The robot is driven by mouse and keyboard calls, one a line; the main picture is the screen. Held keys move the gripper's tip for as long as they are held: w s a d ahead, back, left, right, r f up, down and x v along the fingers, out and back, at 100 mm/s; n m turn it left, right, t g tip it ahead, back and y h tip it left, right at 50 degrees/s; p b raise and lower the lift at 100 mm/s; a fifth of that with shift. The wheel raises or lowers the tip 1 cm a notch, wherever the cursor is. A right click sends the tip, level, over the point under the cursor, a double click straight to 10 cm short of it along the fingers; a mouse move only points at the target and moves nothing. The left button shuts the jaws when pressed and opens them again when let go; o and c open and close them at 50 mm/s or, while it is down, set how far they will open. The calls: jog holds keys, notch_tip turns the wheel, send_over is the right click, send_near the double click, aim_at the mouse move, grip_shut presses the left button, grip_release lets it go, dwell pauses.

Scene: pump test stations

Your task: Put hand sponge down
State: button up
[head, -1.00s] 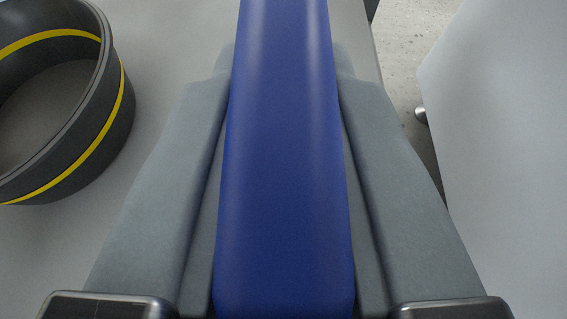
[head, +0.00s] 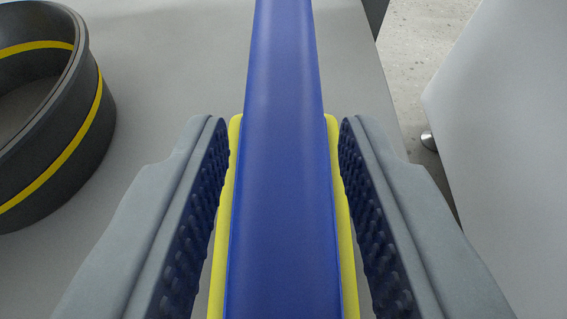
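The hand sponge (head: 281,180) is a long blue body with yellow edges along both sides. It stands between the two grey fingers of my gripper (head: 284,150) in the head view.
A black ring-shaped container (head: 60,150) with a yellow stripe stands on the tabletop at the left. The tabletop's edge runs down at the right, with speckled floor (head: 425,60) beyond. A pale panel (head: 510,110) fills the far right.

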jog(key=shift+r, duration=0.15)
jog(key=v, duration=1.2)
jog(key=shift+s, duration=0.1)
